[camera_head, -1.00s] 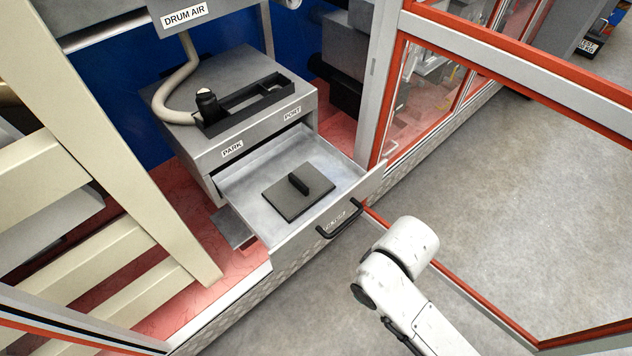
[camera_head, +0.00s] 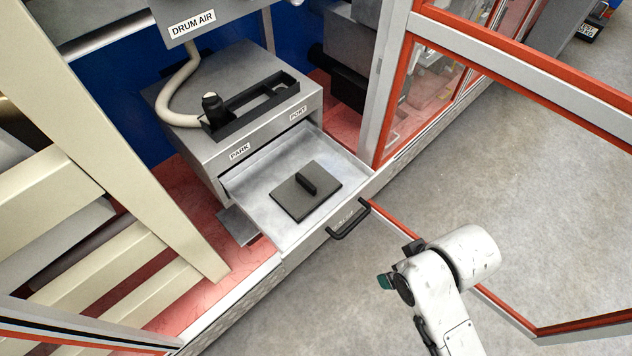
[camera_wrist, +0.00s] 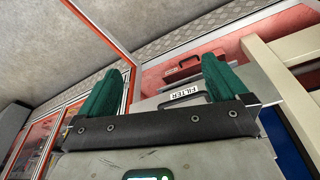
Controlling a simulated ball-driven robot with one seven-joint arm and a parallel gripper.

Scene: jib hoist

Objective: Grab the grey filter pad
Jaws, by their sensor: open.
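The grey filter pad (camera_head: 288,203) lies flat in the open metal drawer (camera_head: 260,221) in the head view. It is a dark grey square plate with an upright black grip (camera_head: 306,184) on top. My gripper shows in the wrist view (camera_wrist: 160,82) with its two green fingers spread apart and nothing between them. In the head view only a bit of teal finger (camera_head: 385,281) shows beside my wrist, to the lower right of the drawer and apart from it. The pad is not visible in the wrist view; the drawer front with its FILTER label (camera_wrist: 184,94) shows between the fingers.
The drawer's black handle (camera_head: 350,220) sticks out at the front. Above the drawer is a grey cabinet with PARK and PORT labels and a black holder (camera_head: 250,104) with a hose end. Cream slats stand at left. An orange-edged frame (camera_head: 392,90) stands at right, beside open grey floor.

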